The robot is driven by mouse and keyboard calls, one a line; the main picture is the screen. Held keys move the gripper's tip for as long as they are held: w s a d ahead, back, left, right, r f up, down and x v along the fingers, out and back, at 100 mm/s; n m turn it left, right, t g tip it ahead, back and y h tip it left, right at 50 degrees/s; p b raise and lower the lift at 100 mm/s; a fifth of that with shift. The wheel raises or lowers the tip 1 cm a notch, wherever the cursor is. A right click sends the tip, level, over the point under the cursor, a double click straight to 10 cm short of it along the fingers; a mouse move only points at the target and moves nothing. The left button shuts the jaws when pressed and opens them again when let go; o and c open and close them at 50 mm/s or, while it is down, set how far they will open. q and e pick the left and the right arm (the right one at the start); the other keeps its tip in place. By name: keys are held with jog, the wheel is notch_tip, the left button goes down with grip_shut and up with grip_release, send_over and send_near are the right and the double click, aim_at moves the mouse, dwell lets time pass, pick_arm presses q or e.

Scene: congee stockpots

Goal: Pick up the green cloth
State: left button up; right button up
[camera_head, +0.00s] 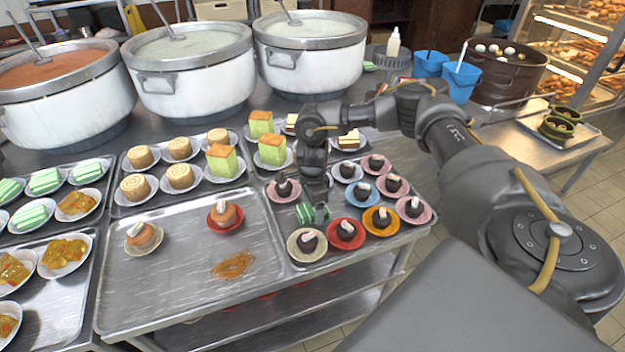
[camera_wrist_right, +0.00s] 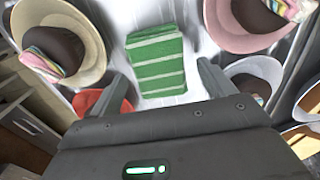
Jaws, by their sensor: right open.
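The green cloth (camera_wrist_right: 157,62) is a folded, white-striped piece lying on the metal tray in the right wrist view. In the head view the cloth (camera_head: 304,213) shows only in part beside my right gripper (camera_head: 314,208), among the small dessert plates. In the wrist view the fingers of my right gripper (camera_wrist_right: 162,82) are spread, one on each side of the cloth's near end. The jaws are open and hold nothing. I cannot tell how high the fingertips are above the tray. My left gripper is not in view.
Plates with dark cupcakes (camera_head: 347,231) crowd around the cloth; a red plate (camera_wrist_right: 112,100) is close to the left finger. The neighbouring tray (camera_head: 180,280) holds two cakes and an orange spill. Large stockpots (camera_head: 195,85) stand behind. Blue buckets (camera_head: 460,83) are at the back right.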

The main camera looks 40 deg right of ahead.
jog(key=shift+f, duration=0.25)
jog(key=c, duration=1.1)
jog(key=shift+r+b, duration=0.4)
jog(key=shift+r, duration=0.1)
notch_tip(320, 180, up, 2)
jog(key=shift+s+a+r+b, duration=0.1)
jog(key=shift+a+r+b, duration=0.1)
jog(key=shift+b, duration=0.35)
jog(key=s+a+r, duration=0.2)
jog(key=s+r, duration=0.1)
jog(key=s+a+r, duration=0.3)
jog(key=s, duration=0.1)
jog(key=s+a+r, duration=0.3)
jog(key=shift+s+a+r+b, duration=0.25)
jog(key=shift+s+r+b, duration=0.05)
jog(key=shift+s+r, duration=0.1)
